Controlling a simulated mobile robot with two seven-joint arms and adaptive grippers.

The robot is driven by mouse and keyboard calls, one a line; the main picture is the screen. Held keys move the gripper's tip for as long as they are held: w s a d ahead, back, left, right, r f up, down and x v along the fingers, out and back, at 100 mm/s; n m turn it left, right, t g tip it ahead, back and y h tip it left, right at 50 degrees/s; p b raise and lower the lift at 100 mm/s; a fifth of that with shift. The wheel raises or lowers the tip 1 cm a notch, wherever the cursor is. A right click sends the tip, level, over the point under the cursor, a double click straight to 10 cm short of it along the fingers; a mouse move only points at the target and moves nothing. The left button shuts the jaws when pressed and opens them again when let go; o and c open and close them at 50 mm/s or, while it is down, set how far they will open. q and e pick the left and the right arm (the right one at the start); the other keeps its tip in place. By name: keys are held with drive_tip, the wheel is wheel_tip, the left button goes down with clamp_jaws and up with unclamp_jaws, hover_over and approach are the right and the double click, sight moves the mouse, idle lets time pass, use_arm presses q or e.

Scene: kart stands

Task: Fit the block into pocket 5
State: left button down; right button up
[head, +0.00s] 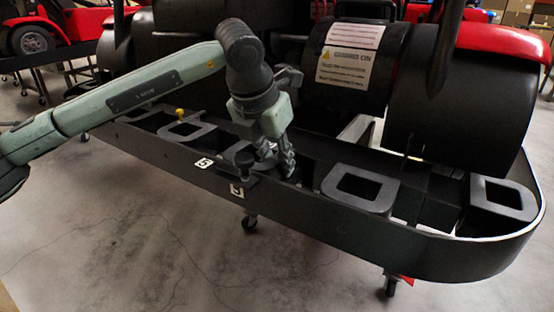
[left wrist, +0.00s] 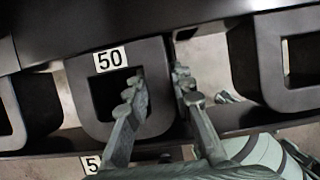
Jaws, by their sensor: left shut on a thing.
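The block (left wrist: 72,100) is a dark grey D-shaped frame with a white "50" label, seen in the left wrist view. In the head view it is partly hidden beside my gripper (head: 236,150). My left gripper (left wrist: 163,88) is shut on the block's right wall, one finger inside its opening and one outside. In the head view the gripper (head: 283,165) points down at the stand's front rail. A white "5" label (head: 203,163) marks the rail just left of it. I cannot tell how deep the block sits in the pocket. My right gripper is not in view.
Similar grey frames stand along the black rail (head: 330,215), one to the left (head: 187,131) and one to the right (head: 361,187). Black kart bodywork (head: 440,95) stands close behind. The floor in front is clear.

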use_arm(q)
drive_tip(key=c, duration=1.7)
unclamp_jaws()
drive_tip(key=shift+c, duration=0.2)
drive_tip(key=o, duration=0.4)
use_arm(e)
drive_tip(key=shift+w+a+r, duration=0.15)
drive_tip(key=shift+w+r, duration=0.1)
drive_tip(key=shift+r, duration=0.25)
use_arm(q)
drive_tip(key=shift+r, duration=0.1)
drive_tip(key=shift+s+a+r, duration=0.1)
drive_tip(key=shift+r, duration=0.25)
drive_tip(key=v, duration=0.9)
drive_tip(key=shift+s+a+r+b, duration=0.1)
drive_tip(key=shift+s+r+b, duration=0.05)
drive_tip(key=shift+r+b, duration=0.15)
drive_tip(key=shift+v, duration=0.75)
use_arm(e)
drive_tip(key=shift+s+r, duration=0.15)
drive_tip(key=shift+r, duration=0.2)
